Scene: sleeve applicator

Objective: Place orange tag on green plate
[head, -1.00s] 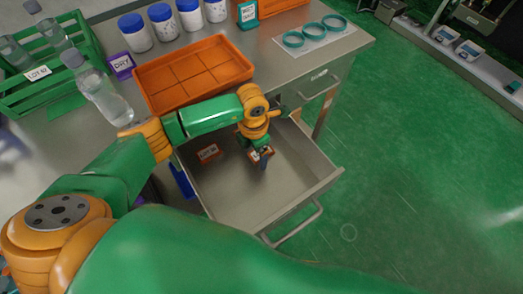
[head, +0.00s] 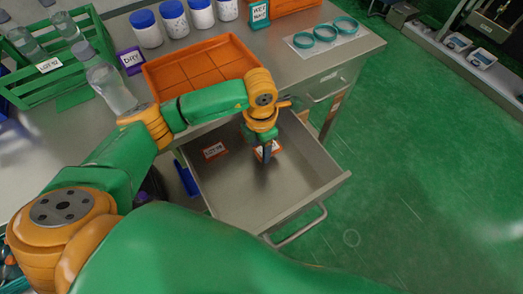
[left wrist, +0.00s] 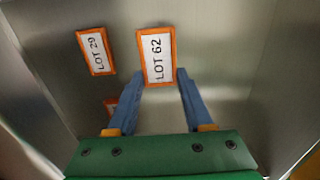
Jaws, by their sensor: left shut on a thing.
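An orange-framed tag reading LOT 62 (left wrist: 157,55) is between the fingertips of my left gripper (left wrist: 163,76) in the left wrist view. My left gripper is shut on its near end. In the head view my left gripper (head: 267,156) points down into the open drawer, with the tag (head: 277,147) partly hidden behind its fingers. A flat green plate (head: 73,99) lies on the table in front of the green crate, at the left of the head view. My right gripper is not in view.
Another orange tag, LOT 29 (head: 214,150), lies in the metal drawer (head: 310,175). A third orange piece (left wrist: 109,104) shows partly behind a finger. A green crate (head: 22,90) with bottles, a clear bottle (head: 108,85), a DRY sign (head: 131,61) and an orange tray (head: 190,68) stand on the table.

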